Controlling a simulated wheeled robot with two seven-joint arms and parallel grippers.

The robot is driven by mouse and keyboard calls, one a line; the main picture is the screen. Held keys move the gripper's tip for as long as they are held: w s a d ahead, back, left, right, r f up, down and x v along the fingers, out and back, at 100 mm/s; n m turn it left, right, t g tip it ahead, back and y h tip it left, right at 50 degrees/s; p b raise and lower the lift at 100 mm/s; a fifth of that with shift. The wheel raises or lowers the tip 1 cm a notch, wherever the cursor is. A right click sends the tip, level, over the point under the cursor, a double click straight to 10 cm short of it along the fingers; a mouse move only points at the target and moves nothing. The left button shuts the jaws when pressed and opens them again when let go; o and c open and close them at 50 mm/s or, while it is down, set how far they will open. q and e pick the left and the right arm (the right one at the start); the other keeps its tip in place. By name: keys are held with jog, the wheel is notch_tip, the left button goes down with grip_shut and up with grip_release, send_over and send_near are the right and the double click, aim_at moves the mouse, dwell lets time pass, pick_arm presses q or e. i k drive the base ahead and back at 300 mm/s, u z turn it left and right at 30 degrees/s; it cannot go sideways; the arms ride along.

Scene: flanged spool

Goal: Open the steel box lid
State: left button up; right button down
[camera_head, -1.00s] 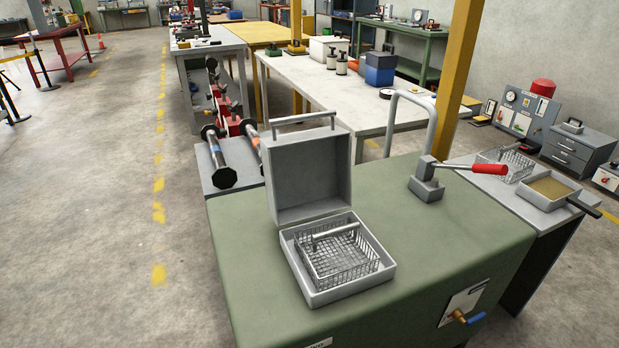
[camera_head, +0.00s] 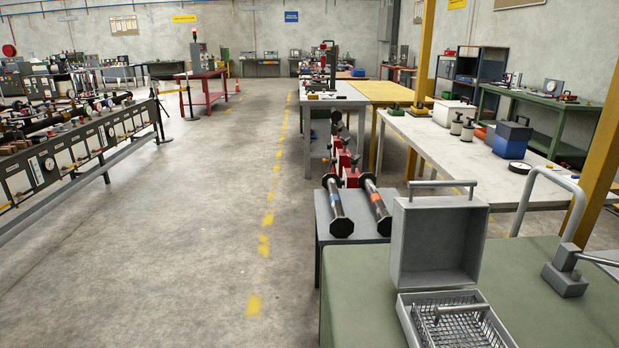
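The steel box (camera_head: 408,326) sits on the green-topped bench at the lower right, its lower part cut off by the picture's bottom edge. Its lid (camera_head: 436,242) stands upright at the back, open, with a bar handle (camera_head: 443,184) along its top. A wire basket (camera_head: 462,322) with a handle lies inside the box. Neither of my grippers shows in the head view.
The green bench top (camera_head: 360,290) is clear left of the box. A lever device (camera_head: 566,276) stands right of it. Two flanged spools (camera_head: 338,212) (camera_head: 377,207) lie on a low grey table behind. Open floor (camera_head: 190,250) extends to the left.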

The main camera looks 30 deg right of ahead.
aim_at(436, 241)
jog(key=u, duration=0.65)
jog(key=i, duration=3.3)
jog(key=z, duration=3.45)
